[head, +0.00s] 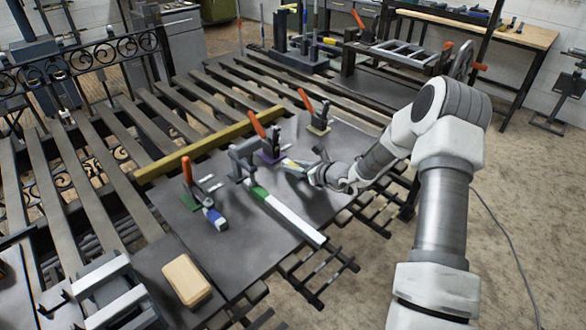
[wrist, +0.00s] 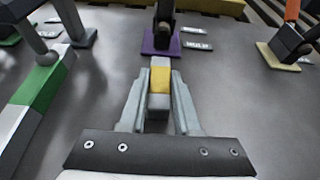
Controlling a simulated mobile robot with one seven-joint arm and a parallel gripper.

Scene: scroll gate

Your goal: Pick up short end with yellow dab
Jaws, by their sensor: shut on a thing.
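The short end with the yellow dab (wrist: 160,78) is a small grey block with a yellow band across it. It sits between the two fingers of my gripper (wrist: 158,98) in the wrist view, and the fingers are shut on it. Its far end points at the purple plate (wrist: 161,42) and the dark clamp there. In the head view my gripper (head: 301,168) is low over the dark table plate, right of the clamp with the orange handle. Whether the block touches the plate below is hard to tell.
A long pale bar with a green dab (head: 285,215) lies left of my gripper. A short piece with a blue dab (head: 213,214) is further left. Orange-handled clamps stand on a green plate at left and a yellow plate (wrist: 276,57) at right. A wooden block (head: 186,280) lies near the front.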

